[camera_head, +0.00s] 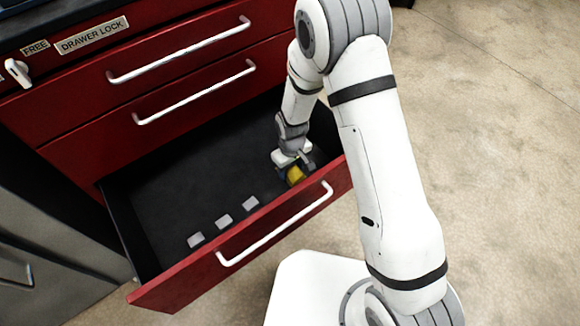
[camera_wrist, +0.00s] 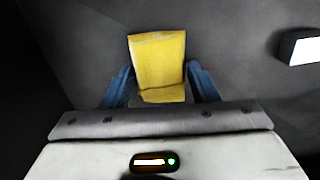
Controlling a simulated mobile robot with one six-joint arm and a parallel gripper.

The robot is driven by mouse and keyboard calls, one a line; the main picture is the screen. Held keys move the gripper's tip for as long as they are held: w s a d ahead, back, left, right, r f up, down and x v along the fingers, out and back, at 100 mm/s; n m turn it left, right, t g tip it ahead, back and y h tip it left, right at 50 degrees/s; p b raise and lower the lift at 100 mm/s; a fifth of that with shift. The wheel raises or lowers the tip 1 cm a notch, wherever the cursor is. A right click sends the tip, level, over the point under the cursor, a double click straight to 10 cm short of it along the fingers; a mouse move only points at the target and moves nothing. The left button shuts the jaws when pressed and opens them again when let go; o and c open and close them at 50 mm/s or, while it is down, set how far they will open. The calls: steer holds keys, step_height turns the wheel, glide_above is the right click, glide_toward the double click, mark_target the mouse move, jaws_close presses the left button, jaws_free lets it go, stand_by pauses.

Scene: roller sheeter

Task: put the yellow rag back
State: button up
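The yellow rag (camera_head: 295,175) is a small folded piece of cloth inside the open red drawer (camera_head: 165,291), at its right end near the front. In the wrist view the rag (camera_wrist: 158,62) sits between the two blue fingers of my gripper (camera_wrist: 160,82). Both fingers appear to press against its sides. In the head view my gripper (camera_head: 297,166) reaches down into the drawer and partly hides the rag. The dark drawer floor lies close below; I cannot tell whether the rag touches it.
Several pale flat pieces (camera_head: 222,221) lie in a row along the drawer's front. One white piece (camera_wrist: 302,46) shows beside the rag in the wrist view. Two shut drawers with white handles (camera_head: 180,52) are above. The drawer's left and back floor is clear.

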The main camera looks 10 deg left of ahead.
mark_target(291, 170)
steer(key=o, duration=0.4)
step_height(291, 170, up, 12)
steer(key=p, duration=0.5)
steer(key=s+d+r+m, duration=0.1)
steer(key=d+r+m, duration=0.3)
steer(key=d+r, duration=1)
steer(key=s+d+r+m, duration=0.2)
steer(key=s+d+r, duration=0.1)
steer(key=s+d, duration=0.1)
steer(key=s+d+r+m, duration=0.2)
steer(key=s+d+r, duration=0.1)
steer(key=s+d, duration=0.1)
steer(key=s+d+r+m+t, duration=0.1)
steer(key=s+d+r, duration=0.2)
steer(key=s+d, duration=0.1)
steer(key=shift+d+r+m, duration=0.1)
steer(key=shift+m, duration=0.3)
steer(key=shift+c, duration=0.2)
